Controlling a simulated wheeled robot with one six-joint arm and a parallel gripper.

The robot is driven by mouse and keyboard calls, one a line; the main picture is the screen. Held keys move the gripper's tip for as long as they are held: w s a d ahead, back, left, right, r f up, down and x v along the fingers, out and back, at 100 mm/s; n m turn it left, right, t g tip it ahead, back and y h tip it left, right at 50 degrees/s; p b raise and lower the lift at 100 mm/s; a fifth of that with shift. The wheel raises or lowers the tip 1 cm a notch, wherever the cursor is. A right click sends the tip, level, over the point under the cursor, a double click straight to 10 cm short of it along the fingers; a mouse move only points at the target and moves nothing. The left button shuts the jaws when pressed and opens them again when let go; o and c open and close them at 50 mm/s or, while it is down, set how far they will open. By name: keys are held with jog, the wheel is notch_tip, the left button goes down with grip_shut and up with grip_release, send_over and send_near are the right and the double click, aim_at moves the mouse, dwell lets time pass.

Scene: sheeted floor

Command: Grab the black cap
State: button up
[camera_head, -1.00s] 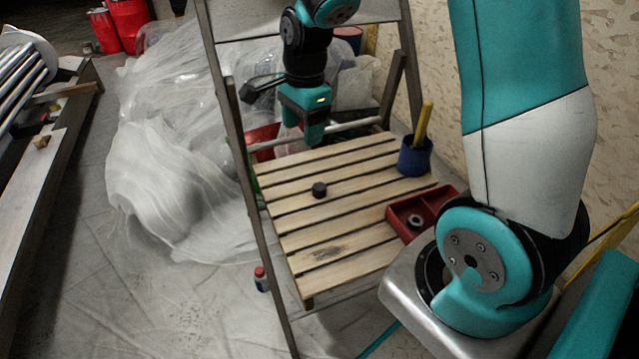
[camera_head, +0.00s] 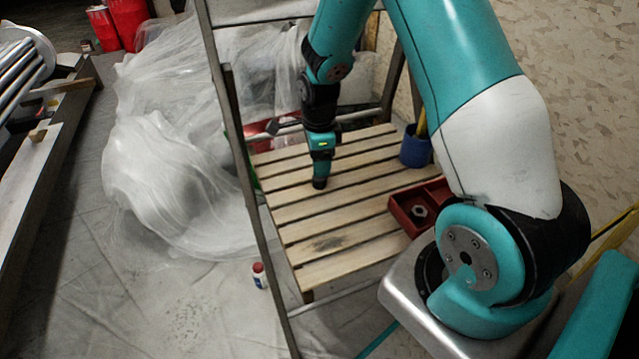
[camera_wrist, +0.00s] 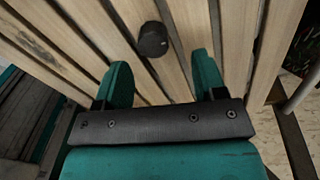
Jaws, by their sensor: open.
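The black cap (camera_wrist: 153,39) sits on the wooden slats, ahead of and between my two teal fingers in the wrist view. In the head view the cap (camera_head: 319,184) shows as a small dark shape just under the tip of my gripper (camera_head: 320,172). My gripper is open and empty, and its fingers (camera_wrist: 160,82) stand apart with bare slats between them. In the wrist view the cap is clear of both fingers. The gap in height between fingers and cap is hard to judge.
The slatted wooden platform (camera_head: 345,225) is held in a metal ladder frame (camera_head: 240,170). A red divided tray (camera_head: 405,210) with a metal nut (camera_head: 419,211) and a blue cup (camera_head: 414,152) stand at its right. A small bottle (camera_head: 260,276) is on the floor. Clear sheeting (camera_head: 165,180) lies at left.

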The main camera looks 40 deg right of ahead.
aim_at(319, 181)
jog(key=f, duration=0.1)
jog(key=f+b, duration=0.1)
jog(key=f, duration=0.1)
jog(key=f+b, duration=0.1)
jog(key=f, duration=0.1)
jog(key=shift+s+a+f, duration=0.15)
jog(key=shift+s, duration=0.2)
jog(key=c, duration=1)
jog(key=shift+o, duration=0.2)
jog(key=shift+r, duration=0.2)
